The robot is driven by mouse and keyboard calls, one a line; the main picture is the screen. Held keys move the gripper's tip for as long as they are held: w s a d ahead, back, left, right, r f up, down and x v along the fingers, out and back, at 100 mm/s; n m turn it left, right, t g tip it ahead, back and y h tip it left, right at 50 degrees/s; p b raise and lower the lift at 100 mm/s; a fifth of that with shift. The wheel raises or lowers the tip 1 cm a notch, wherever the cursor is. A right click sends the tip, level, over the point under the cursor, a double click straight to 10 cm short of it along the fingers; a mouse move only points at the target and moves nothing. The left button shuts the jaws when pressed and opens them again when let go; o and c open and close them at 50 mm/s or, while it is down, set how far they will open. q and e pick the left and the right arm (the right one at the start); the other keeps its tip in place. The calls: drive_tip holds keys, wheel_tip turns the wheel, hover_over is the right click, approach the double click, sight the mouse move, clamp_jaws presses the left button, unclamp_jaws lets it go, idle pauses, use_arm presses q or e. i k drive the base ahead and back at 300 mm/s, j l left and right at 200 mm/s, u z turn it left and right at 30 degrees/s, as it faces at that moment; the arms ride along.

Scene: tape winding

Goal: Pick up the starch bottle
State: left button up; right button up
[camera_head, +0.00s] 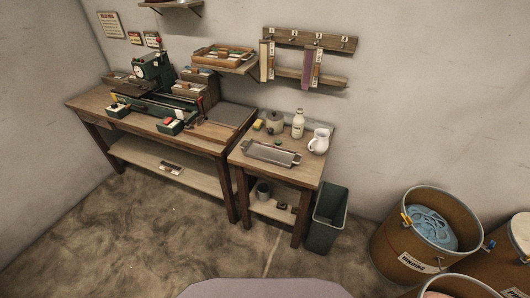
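A cream bottle with a label (298,124), which looks like the starch bottle, stands upright at the back of the small wooden side table (245,160). It stands between a lidded round pot (275,122) and a white jug (319,141). The bottle's label is too small to read. Neither of my grippers shows in the head view, and nothing is holding the bottle.
A metal tray (270,154) lies at the side table's front. A longer workbench with a green machine (153,66) stands to the left. A dark green bin (326,222) stands right of the side table. Barrels (425,228) fill the lower right. The floor in front is clear.

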sight(299, 121)
drive_tip(key=i+j+z, duration=0.35)
drive_tip(key=j, duration=0.35)
drive_tip(key=i+j+z, duration=0.35)
drive_tip(key=j, duration=0.45)
drive_tip(key=i+j+z, duration=0.2)
drive_tip(key=j, duration=0.25)
drive_tip(key=i+j+z, duration=0.15)
drive_tip(key=j, duration=0.3)
drive_tip(key=i+j+z, duration=0.2)
drive_tip(key=j, duration=0.25)
drive_tip(key=j+z, duration=0.15)
drive_tip(key=j, duration=0.3)
